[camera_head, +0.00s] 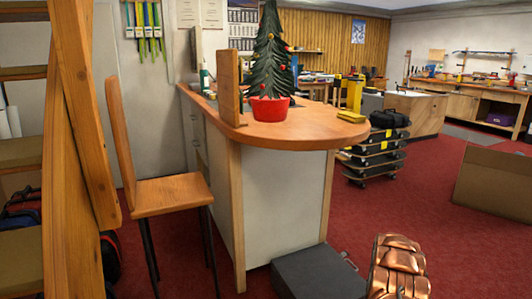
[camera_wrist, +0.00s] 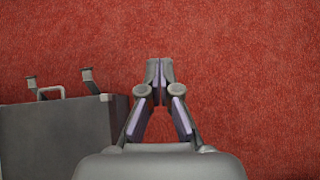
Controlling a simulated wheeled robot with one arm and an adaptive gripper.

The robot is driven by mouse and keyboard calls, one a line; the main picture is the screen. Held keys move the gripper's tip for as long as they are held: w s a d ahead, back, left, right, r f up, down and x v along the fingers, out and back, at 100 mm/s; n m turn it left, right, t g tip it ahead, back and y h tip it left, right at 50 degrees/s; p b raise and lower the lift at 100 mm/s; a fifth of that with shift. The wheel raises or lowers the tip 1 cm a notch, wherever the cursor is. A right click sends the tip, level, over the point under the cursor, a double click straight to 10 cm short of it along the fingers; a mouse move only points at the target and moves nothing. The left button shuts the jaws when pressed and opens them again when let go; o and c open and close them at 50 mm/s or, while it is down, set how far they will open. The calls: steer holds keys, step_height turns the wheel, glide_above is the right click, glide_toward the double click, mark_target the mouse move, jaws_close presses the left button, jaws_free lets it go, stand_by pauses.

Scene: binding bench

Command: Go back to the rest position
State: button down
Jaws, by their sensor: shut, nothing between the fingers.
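My gripper (camera_wrist: 160,72) shows in the wrist view with its fingertips together and nothing between them. It points over bare red carpet (camera_wrist: 230,60). A dark grey case (camera_wrist: 55,135) with a light handle and two latches lies to the left of the fingers, apart from them. My gripper does not show in the head view.
In the head view, the grey case (camera_head: 318,274) lies by a counter (camera_head: 200,100) bearing a small tree in a red pot (camera_head: 270,108). A wooden chair (camera_head: 170,195) stands left. A copper-coloured ribbed object (camera_head: 398,268) is at the bottom. Open carpet (camera_head: 440,240) lies right.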

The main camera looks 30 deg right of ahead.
steer(key=w+a+r+m+p, duration=0.35)
steer(key=a+r, duration=0.35)
steer(key=r, duration=0.5)
steer(key=w+a+r+m+p, duration=0.2)
steer(key=a+r+p, duration=0.2)
steer(key=a+r, duration=0.6)
steer(key=s+a+r+m+y+p, duration=0.2)
steer(key=a+r+m+p, duration=0.3)
steer(key=a+r, duration=1)
steer(key=s+a+r+m+y+p, duration=0.2)
steer(key=s+a+r+p, duration=0.35)
steer(key=a+r, duration=0.4)
steer(key=s+a+r+m+y+p, duration=0.15)
steer(key=s+a+r+p, duration=0.25)
steer(key=s+a+r, duration=0.55)
steer(key=s+a+r+m+y+p, duration=0.1)
steer(key=s+a+r+p, duration=0.1)
steer(key=s+a, duration=0.4)
steer(key=s+a+r+m+g+y+p, duration=0.1)
steer(key=s+a+p, duration=0.3)
steer(key=a, duration=0.7)
steer(key=s+r+y, duration=0.1)
steer(key=s, duration=0.1)
steer(key=shift+s+a+r+p, duration=0.2)
steer(key=shift+s+a+p, duration=0.1)
steer(key=shift+s+a, duration=0.1)
steer(key=shift+d+m+y, duration=0.2)
steer(key=shift+m+y, duration=0.05)
steer(key=shift+m, duration=0.05)
